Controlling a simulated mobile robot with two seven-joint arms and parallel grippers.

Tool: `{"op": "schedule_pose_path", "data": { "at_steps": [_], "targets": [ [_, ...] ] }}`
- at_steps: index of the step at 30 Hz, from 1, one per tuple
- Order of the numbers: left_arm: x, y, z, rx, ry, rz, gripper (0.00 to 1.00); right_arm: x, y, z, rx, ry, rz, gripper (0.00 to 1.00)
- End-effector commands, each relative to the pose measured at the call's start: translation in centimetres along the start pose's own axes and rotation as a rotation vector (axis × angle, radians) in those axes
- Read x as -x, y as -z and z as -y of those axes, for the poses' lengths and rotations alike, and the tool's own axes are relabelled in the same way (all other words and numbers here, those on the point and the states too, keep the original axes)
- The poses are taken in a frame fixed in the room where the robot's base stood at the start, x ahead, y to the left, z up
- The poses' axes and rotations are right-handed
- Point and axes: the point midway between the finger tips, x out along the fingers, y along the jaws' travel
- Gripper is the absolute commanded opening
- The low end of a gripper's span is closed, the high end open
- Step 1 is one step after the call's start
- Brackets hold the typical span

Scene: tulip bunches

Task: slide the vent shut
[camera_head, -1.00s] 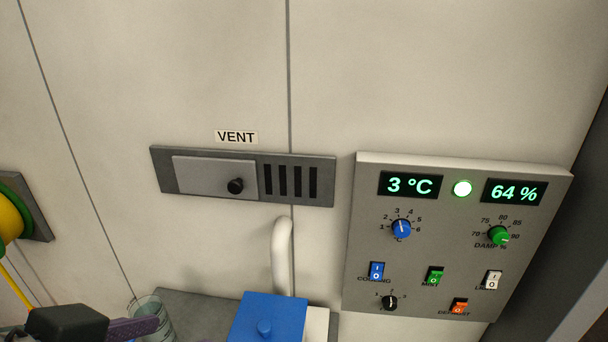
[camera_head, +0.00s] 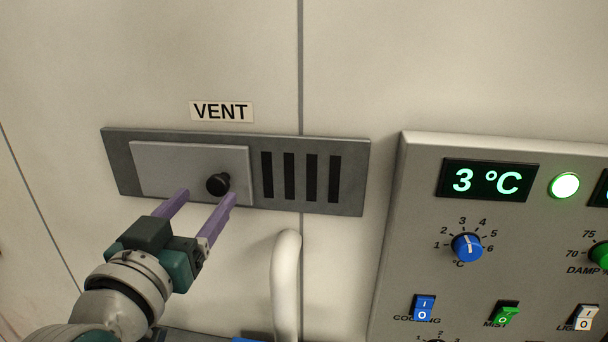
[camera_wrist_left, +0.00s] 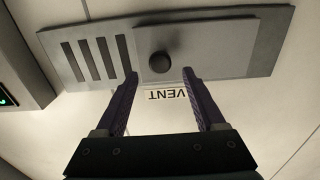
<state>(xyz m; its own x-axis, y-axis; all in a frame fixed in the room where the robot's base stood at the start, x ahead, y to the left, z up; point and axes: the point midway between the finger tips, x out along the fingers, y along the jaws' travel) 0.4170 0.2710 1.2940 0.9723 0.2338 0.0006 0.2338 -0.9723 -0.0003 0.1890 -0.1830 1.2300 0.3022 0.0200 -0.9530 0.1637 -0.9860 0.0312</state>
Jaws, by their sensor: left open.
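The vent is a dark grey plate (camera_head: 355,180) on the wall under a "VENT" label (camera_head: 221,111). Its lighter grey slider panel (camera_head: 165,165) sits at the left part of the plate, and the dark slots (camera_head: 300,177) to the right are uncovered. A round black knob (camera_head: 217,184) sticks out of the slider. My left gripper (camera_head: 206,196) is open in front of the slider, its purple fingers just below and around the knob's level. In the left wrist view the open left gripper (camera_wrist_left: 160,74) has the knob (camera_wrist_left: 160,62) between and slightly beyond its fingertips. My right gripper is not in view.
A control panel (camera_head: 390,270) with a "3 °C" display, dials and switches stands out from the wall to the right. A white curved pipe or handle (camera_head: 287,280) is below the vent. The wall above the vent is clear.

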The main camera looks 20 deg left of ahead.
Motion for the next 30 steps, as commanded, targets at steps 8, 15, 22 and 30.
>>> {"op": "schedule_pose_path", "data": {
  "at_steps": [8, 15, 22, 30],
  "targets": [
    [-3.1, 0.1, 0.0, 0.001, 0.0, -0.001, 0.71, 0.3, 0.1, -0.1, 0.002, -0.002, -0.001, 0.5],
    [-3.4, 0.0, 0.0, 0.0, 0.0, 0.0, 0.71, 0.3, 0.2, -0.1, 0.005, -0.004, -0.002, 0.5],
    [-3.4, 0.0, 0.0, 0.0, 0.0, 0.001, 0.56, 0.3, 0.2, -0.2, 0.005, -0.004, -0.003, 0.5],
    [-3.4, 0.0, 0.0, 0.0, 0.0, 0.001, 0.25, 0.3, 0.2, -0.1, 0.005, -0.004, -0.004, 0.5]
  ]
}}
